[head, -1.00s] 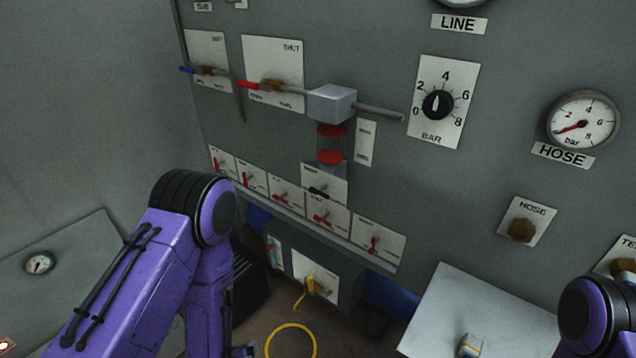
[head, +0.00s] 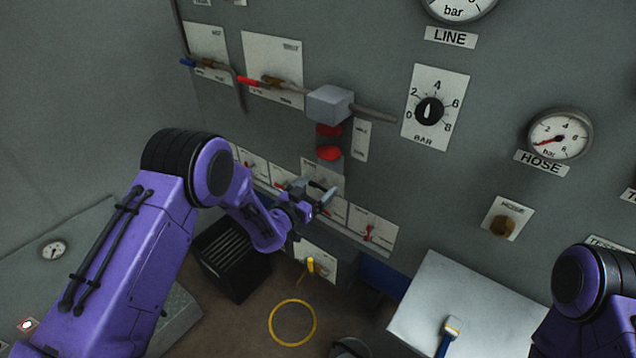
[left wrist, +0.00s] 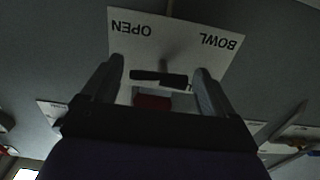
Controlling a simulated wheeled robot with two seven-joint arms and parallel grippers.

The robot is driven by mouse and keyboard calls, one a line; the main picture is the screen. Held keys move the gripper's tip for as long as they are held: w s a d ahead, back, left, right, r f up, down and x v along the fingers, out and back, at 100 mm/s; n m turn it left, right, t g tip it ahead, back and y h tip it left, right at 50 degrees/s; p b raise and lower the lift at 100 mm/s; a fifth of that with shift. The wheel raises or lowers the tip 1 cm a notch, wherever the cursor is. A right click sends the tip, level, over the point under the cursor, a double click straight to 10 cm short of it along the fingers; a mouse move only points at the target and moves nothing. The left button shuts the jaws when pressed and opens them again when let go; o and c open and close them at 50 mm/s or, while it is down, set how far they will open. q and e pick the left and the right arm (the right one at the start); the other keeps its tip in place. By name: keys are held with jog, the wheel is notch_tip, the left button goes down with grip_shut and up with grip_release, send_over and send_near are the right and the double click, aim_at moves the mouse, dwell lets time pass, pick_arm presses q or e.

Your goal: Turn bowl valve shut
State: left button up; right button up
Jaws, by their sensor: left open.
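The bowl valve plate (head: 322,168) is a white label plate on the grey wall, under the two red discs. In the left wrist view the plate (left wrist: 180,42) appears upside down, with the words BOWL and OPEN. Its valve handle is a black lever (left wrist: 158,78), which lies crosswise in that view between my finger tips. My left gripper (head: 314,192) is open in front of the plate, and it also shows in the left wrist view (left wrist: 160,76). I cannot tell whether the fingers touch the lever. My right gripper is out of view.
Small plates with red levers (head: 370,228) line the wall beside and below the bowl plate. A grey block (head: 330,104) with a pipe sits above. A yellow ring (head: 293,323), a dark box (head: 232,258) and a white table (head: 440,290) are lower down.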

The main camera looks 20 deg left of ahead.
pick_arm(q)
jog(key=shift+w+d, duration=0.1)
jog(key=shift+w, duration=0.3)
jog(key=c, duration=1)
